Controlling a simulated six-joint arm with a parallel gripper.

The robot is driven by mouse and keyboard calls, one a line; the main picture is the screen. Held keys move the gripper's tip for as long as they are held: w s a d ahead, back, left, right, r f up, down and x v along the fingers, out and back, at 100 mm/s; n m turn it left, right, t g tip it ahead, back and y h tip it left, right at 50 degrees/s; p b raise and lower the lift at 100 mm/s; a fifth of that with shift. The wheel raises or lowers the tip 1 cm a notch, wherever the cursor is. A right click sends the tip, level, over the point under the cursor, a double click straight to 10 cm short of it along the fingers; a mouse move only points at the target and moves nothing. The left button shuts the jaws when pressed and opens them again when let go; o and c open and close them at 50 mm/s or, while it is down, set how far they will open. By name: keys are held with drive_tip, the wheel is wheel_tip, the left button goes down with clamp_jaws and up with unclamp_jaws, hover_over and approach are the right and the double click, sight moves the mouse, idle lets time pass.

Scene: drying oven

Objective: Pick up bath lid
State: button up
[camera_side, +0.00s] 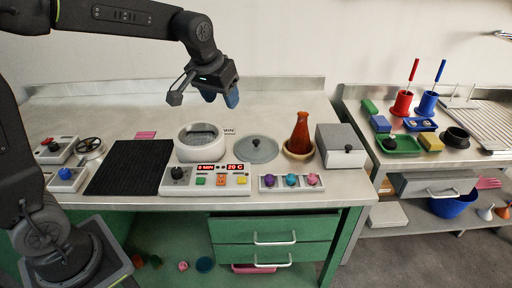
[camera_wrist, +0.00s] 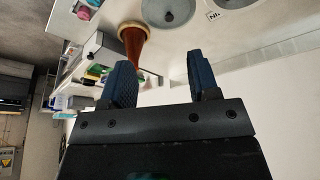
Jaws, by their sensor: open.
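The bath lid (camera_side: 256,149) is a flat grey disc with a small dark knob on top. It lies on the bench to the right of the white round bath (camera_side: 201,143), which stands uncovered behind its control panel. The lid also shows at the top of the wrist view (camera_wrist: 169,12), partly cut off by the frame edge. My gripper (camera_side: 206,99) is open and empty. It is raised well above the bench, above and behind the bath. In the wrist view its two blue fingertips (camera_wrist: 162,78) stand apart with nothing between them.
An amber flask (camera_side: 300,134) stands in a tan ring just right of the lid, with a grey box (camera_side: 341,146) beyond it. The control panel (camera_side: 206,180) and a tray of coloured knobs (camera_side: 291,183) lie in front. A black mat (camera_side: 128,167) is at left.

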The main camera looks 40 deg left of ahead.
drive_tip(key=n+g, duration=0.1)
drive_tip(key=n, duration=0.1)
approach(256, 140)
drive_tip(key=x, duration=0.3)
drive_tip(key=shift+s+a+f, duration=0.1)
drive_tip(key=shift+s+f, duration=0.05)
drive_tip(key=shift+s, duration=0.15)
drive_tip(key=shift+w+d+x, duration=0.1)
drive_tip(key=shift+x, duration=1.4)
drive_tip(key=shift+w+d+x, duration=0.1)
drive_tip(key=shift+x, duration=1.45)
clamp_jaws()
